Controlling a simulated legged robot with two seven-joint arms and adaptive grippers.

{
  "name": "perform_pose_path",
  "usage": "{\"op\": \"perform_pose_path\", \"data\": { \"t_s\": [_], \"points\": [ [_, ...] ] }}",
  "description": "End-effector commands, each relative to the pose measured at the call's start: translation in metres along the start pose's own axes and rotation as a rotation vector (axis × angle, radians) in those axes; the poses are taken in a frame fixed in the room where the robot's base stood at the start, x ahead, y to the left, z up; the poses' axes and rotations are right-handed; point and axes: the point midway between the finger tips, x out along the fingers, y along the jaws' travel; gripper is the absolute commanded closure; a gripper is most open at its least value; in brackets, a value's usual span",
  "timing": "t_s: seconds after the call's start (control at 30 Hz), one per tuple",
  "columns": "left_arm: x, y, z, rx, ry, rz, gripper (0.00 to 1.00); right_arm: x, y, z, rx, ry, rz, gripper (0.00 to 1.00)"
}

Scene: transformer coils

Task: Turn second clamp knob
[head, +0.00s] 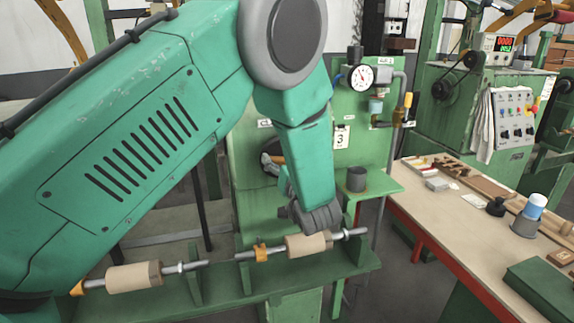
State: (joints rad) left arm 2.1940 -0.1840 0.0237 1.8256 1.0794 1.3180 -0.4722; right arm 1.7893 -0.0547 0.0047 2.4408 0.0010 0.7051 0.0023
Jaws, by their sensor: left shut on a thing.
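My left arm comes in from the left and bends down at the middle. My left gripper (316,218) is dark grey and shut, just above the right-hand beige coil (306,244). What lies between its fingers is mostly hidden by the gripper; it is likely the clamp knob. The right coil sits on a metal shaft with an orange clamp (260,252) at its left and a metal nut (338,234) at its right. A second beige coil (134,277) sits on a shaft at the lower left, with a metal nut beside it. My right gripper is out of view.
A green bench frame (225,290) carries both shafts. Behind it stands a green panel with a pressure gauge (360,78) and a grey cylinder (356,179) on a shelf. A worktable (440,222) with small parts is at the right.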

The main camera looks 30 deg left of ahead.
Motion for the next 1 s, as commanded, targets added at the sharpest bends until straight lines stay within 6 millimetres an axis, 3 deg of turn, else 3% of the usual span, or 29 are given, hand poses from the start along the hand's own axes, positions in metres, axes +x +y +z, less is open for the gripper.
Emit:
{"op": "perform_pose_path", "data": {
  "t_s": [0.03, 1.0],
  "points": [
    [-0.001, 0.0, 0.009, -0.039, -0.017, 0.002, 0.59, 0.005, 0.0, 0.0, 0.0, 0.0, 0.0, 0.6],
    [-0.002, 0.003, 0.009, -0.961, -0.015, -0.001, 0.59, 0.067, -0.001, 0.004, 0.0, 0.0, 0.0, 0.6]
  ]
}}
